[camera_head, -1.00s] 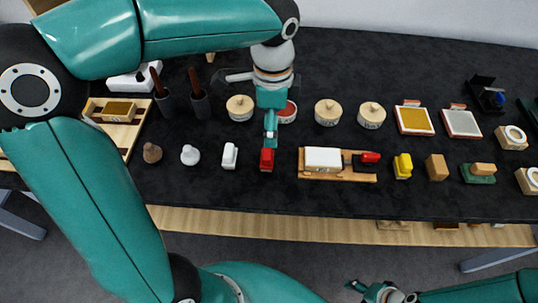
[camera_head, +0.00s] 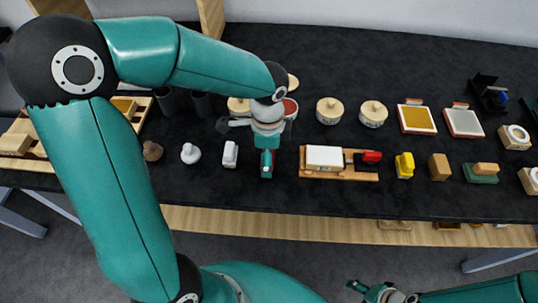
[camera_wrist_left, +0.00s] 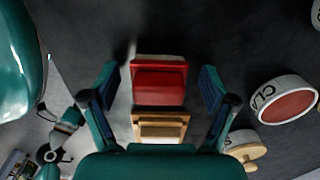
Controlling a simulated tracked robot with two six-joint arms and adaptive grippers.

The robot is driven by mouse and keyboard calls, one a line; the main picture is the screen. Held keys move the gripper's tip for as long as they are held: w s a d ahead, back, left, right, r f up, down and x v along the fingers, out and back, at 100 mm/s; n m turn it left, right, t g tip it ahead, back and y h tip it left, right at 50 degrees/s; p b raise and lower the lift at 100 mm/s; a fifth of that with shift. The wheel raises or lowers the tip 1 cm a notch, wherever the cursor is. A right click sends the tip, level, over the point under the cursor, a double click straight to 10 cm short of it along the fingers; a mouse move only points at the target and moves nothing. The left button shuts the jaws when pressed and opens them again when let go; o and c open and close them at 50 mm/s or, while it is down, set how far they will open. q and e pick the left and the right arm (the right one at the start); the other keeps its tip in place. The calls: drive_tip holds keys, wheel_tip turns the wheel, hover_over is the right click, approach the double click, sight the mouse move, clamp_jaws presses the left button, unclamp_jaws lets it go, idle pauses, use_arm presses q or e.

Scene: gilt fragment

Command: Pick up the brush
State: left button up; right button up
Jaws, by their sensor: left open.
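My left gripper (camera_head: 267,172) points down over the front row of small items. In the left wrist view its fingers (camera_wrist_left: 160,76) are spread on either side of a small red block-like item (camera_wrist_left: 160,87) with a pale edge. A light wooden piece (camera_wrist_left: 160,127) shows right beside the red item, nearer my palm; I cannot tell if they are joined. I cannot tell for sure which item is the brush. My right gripper (camera_head: 378,291) is at the bottom edge, away from the table.
A similar white item (camera_head: 230,154) stands left of my left gripper. A wooden board with a white block (camera_head: 324,157) lies to its right, then a yellow item (camera_head: 404,165).

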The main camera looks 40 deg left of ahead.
use_arm(q)
drive_tip(key=c, duration=1.2)
drive_tip(key=shift+r, duration=0.1)
drive_tip(key=shift+c, duration=0.2)
wheel_tip(320, 180, up, 20)
drive_tip(key=p, duration=0.1)
drive_tip(key=shift+p, duration=0.4)
drive_tip(key=o, duration=0.6)
drive_tip(key=c, duration=0.5)
